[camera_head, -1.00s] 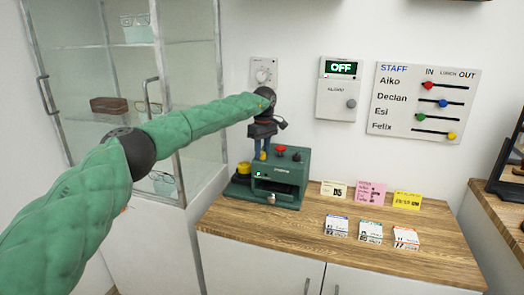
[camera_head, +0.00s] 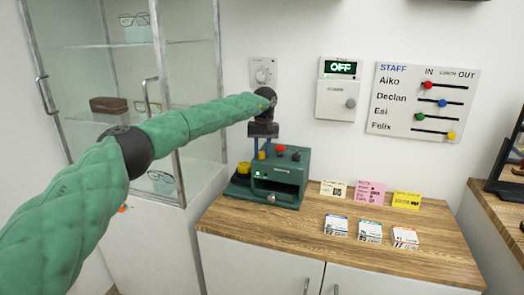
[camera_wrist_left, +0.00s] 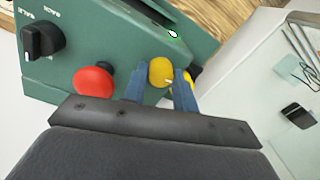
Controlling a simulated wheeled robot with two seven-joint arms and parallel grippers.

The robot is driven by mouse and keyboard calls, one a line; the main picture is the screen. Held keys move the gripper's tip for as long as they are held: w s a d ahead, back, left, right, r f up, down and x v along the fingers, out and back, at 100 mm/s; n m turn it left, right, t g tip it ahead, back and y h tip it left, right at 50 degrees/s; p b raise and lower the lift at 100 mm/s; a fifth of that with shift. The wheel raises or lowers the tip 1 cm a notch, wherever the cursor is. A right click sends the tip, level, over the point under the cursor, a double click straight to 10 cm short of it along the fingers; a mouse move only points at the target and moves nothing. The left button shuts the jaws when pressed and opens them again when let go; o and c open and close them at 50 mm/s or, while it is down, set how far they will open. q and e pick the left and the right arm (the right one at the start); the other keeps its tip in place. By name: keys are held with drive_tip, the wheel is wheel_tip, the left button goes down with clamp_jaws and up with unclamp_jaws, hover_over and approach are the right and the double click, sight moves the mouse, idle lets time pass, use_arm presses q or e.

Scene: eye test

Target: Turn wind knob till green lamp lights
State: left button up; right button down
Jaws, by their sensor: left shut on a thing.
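The green machine (camera_head: 290,190) stands at the left end of the wooden counter. On its top are a yellow knob (camera_wrist_left: 160,71), a red knob (camera_wrist_left: 94,81) and a black pointer knob (camera_wrist_left: 42,40). My left gripper (camera_head: 261,153) comes down from above, its blue fingers on either side of the yellow knob, shut on it. The left wrist view shows the fingers (camera_wrist_left: 160,85) around it. A small lamp (camera_wrist_left: 173,33) shows bright green in the left wrist view; it also shows in the head view (camera_head: 258,173). My right gripper is out of view.
A yellow round part (camera_head: 243,167) sits at the machine's left side. Cards (camera_head: 371,232) stand on the counter (camera_head: 310,240) to the right. A glass cabinet (camera_head: 190,100) is close on the left. A wall panel (camera_head: 341,68) reads OFF.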

use_arm(q)
drive_tip(key=shift+r, duration=0.2)
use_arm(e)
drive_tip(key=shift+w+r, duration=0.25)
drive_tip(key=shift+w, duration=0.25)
use_arm(q)
drive_tip(key=shift+w, duration=0.1)
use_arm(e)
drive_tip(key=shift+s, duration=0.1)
